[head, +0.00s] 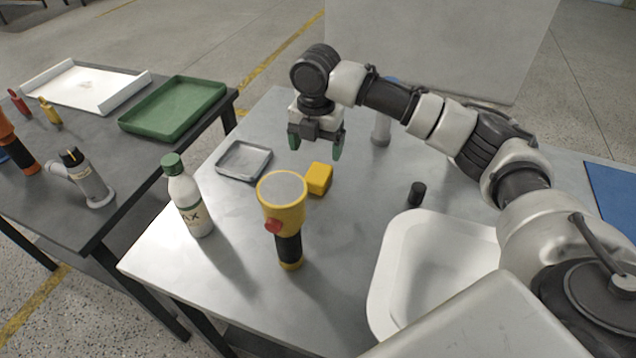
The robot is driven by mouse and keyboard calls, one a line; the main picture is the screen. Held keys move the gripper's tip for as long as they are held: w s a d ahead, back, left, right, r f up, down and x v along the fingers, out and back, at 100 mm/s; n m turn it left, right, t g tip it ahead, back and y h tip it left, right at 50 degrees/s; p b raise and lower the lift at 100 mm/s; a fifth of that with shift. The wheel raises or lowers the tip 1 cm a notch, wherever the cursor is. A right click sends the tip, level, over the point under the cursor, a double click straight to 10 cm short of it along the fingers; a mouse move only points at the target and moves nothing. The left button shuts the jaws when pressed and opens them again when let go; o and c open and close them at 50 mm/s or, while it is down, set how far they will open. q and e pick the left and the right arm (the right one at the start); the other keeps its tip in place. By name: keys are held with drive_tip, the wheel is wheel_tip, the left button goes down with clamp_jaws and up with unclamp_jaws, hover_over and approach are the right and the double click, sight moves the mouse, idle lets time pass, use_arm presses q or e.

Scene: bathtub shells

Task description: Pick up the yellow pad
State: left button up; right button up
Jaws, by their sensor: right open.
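The yellow pad (319,179) is a small yellow block on the grey metal table, just behind and to the right of the yellow and black flashlight's head. My right gripper (315,147) has green-tipped fingers, which are apart with nothing between them. It is above the table, up the picture from the pad, and appears apart from it. My left gripper is not in view.
A yellow flashlight (283,205) stands in front of the pad. A white bottle (186,200) with a green cap and a shallow grey tray (265,164) are to the left. A white basin (383,288) and a small black cylinder (416,194) are to the right.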

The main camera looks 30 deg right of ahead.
sight(318, 172)
drive_tip(key=f, duration=0.8)
drive_tip(key=shift+d+f, duration=0.2)
drive_tip(key=shift+f, duration=0.1)
drive_tip(key=shift+s, duration=0.1)
drive_tip(key=c, duration=1)
drive_tip(key=shift+r, duration=0.15)
wheel_tip(318, 172, up, 4)
drive_tip(key=shift+f, duration=0.1)
drive_tip(key=s+d+r, duration=0.7)
drive_tip(key=s, duration=0.2)
drive_tip(key=shift+s, duration=0.2)
drive_tip(key=shift+a, duration=0.1)
